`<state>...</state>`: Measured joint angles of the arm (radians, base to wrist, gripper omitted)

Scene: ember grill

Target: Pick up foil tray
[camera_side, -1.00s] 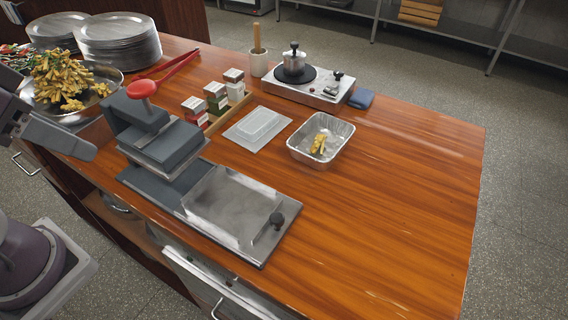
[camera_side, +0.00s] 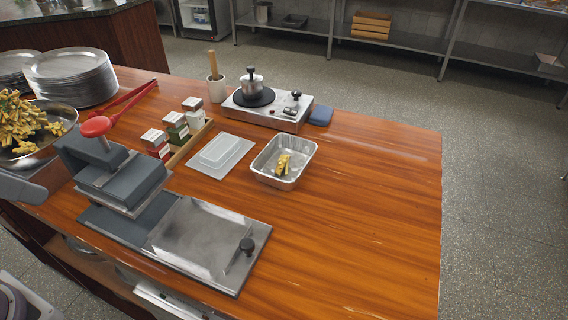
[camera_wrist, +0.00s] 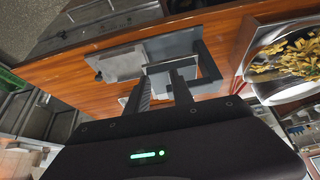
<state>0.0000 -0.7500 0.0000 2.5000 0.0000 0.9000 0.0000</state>
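The foil tray (camera_side: 264,171) is an open silver rectangular pan on the wooden counter in the side view, with a few yellow pieces of food (camera_side: 284,164) in it. It sits right of a flat translucent lid (camera_side: 220,153). I cannot make out the tray in the wrist view. My gripper (camera_wrist: 162,80) shows in the wrist view with its two fingers apart and nothing between them. The grey press lies beyond the fingertips, and the tray is well away from them. The gripper itself is outside the side view.
A grey press (camera_side: 125,185) with a red knob and a metal plate (camera_side: 205,240) stands left of the tray. A burner with a pot (camera_side: 252,100) is behind it. A bowl of fries (camera_side: 30,155) and stacked plates (camera_side: 70,75) are at left. The counter's right side is clear.

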